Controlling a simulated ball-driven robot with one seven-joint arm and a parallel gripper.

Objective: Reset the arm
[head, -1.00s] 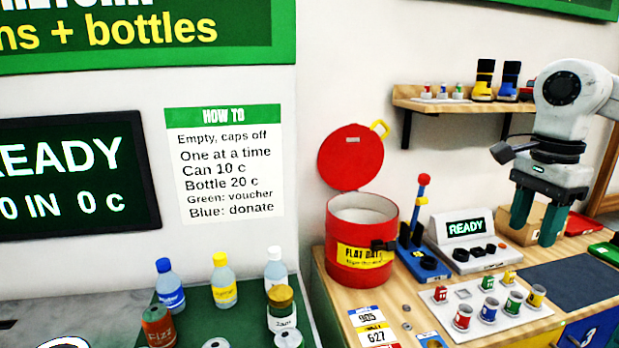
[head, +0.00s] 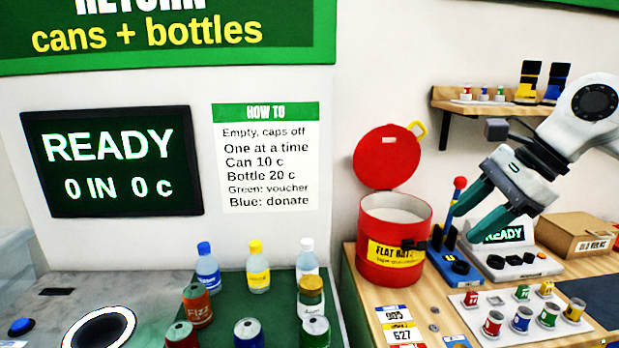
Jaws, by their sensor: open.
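My gripper (head: 462,222) is at the right of the head view, at the end of my white arm. Its two green fingers are spread apart, with nothing seen between them. They point down and to the left, in front of the small grey READY device (head: 505,236) and close to the blue stand with a red-topped post (head: 455,240). I cannot tell whether the fingers touch either one. The fingers and hand hide part of the device.
An open red bin (head: 392,262) stands left of my gripper. A white tray (head: 480,325) of small cans and a cardboard box (head: 578,235) share the wooden counter. Bottles and cans stand on a green surface (head: 225,290) at left. A wall shelf (head: 470,104) is behind my arm.

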